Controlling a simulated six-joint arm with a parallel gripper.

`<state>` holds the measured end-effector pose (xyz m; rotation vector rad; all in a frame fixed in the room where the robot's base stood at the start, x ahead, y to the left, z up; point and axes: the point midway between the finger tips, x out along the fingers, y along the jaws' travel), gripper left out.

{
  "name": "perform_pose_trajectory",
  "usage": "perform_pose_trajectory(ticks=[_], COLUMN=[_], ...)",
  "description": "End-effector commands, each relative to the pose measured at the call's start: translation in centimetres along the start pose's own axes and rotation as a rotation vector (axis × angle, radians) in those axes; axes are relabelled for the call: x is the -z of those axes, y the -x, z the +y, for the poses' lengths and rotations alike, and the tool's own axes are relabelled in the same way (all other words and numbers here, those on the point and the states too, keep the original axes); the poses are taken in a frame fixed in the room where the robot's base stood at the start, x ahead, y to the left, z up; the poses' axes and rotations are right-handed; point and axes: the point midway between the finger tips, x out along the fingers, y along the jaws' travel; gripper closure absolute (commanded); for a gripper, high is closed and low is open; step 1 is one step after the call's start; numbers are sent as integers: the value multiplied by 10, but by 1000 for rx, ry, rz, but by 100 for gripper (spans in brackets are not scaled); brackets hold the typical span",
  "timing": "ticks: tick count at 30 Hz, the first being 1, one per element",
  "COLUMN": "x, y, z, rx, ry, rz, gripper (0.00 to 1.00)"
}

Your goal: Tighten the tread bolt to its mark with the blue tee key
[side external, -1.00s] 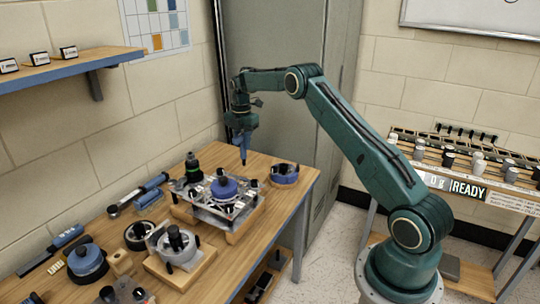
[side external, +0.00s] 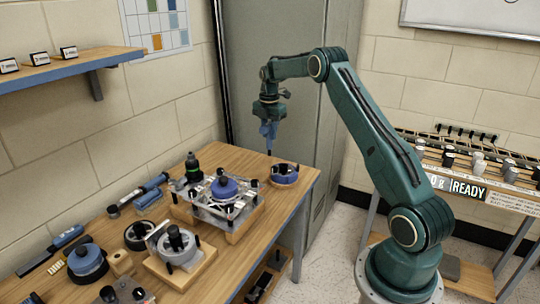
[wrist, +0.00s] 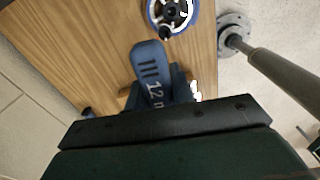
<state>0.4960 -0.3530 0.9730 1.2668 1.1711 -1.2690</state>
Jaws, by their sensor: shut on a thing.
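My gripper (side external: 268,122) is shut on the blue tee key (side external: 269,134) and holds it up over the back right of the bench. Its thin dark shank points down. In the wrist view the key's blue handle (wrist: 152,72) shows dark bars and a "12" marking. A blue-rimmed round part (side external: 285,179) with dark pieces on it lies on the bench, below and slightly right of the key; it also shows at the top of the wrist view (wrist: 171,12). The key tip is apart from it. I cannot make out the tread bolt or its mark.
A plate fixture (side external: 236,217) with a blue round knob (side external: 224,187) stands left of the key. A green-black bottle-like item (side external: 193,167) is behind it. Several tools and round parts crowd the bench's front left. A locker (side external: 280,95) stands behind.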

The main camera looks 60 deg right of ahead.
Motion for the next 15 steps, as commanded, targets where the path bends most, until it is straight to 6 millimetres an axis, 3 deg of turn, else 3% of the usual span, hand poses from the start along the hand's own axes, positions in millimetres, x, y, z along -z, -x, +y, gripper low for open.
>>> perform_pose_trajectory(ticks=[4,15], x=[-11,-12], y=[5,2], z=[-12,-14], rx=[-1,0], ry=[-14,-15], rz=[-1,0], gripper=[100,100])
